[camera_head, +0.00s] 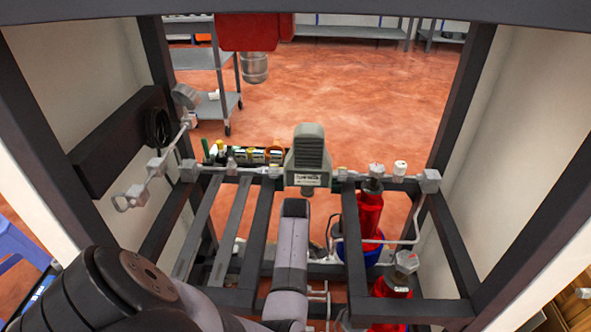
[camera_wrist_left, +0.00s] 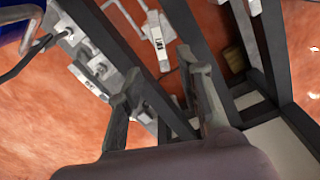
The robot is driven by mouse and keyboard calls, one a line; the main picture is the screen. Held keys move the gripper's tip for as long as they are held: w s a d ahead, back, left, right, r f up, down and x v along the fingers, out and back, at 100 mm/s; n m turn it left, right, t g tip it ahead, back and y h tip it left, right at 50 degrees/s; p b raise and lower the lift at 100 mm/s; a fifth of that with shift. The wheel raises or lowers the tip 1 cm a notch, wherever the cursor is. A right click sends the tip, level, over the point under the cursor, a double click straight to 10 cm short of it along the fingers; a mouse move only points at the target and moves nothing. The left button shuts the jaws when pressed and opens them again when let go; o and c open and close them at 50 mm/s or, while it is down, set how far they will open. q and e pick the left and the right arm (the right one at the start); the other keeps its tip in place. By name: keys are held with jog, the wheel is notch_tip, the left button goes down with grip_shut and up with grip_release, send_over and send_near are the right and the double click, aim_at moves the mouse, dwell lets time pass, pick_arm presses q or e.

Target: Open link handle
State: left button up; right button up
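A pale loop-shaped handle (camera_head: 130,198) shows at the left end of a thin pipe with block fittings in the head view. A similar pale loop and rod (camera_wrist_left: 122,12) with a white block shows at the top of the left wrist view; I cannot tell if it is the same one. My left gripper (camera_wrist_left: 160,98) is open in the left wrist view. Its fingers stand apart over the dark beams, with nothing gripped. Its fingers do not show in the head view, where my left arm covers the lower middle. My right gripper is out of view.
A dark frame (camera_head: 466,95) surrounds the work area, with slats across it. A grey labelled unit (camera_head: 308,155) stands on the cross pipe. Red cylinders (camera_head: 369,213) and a blue container (camera_head: 372,250) are at right. Open floor (camera_head: 370,95) lies behind.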

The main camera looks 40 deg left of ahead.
pick_arm(q)
notch_tip(320, 180, down, 6)
jog(key=shift+b, duration=1.05)
notch_tip(320, 180, down, 2)
jog(key=shift+f+b, duration=0.1)
jog(key=shift+b, duration=0.3)
jog(key=shift+f, duration=0.45)
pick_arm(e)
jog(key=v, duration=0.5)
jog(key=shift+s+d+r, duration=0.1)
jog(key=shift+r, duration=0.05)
pick_arm(q)
jog(key=shift+c, duration=0.4)
grip_shut()
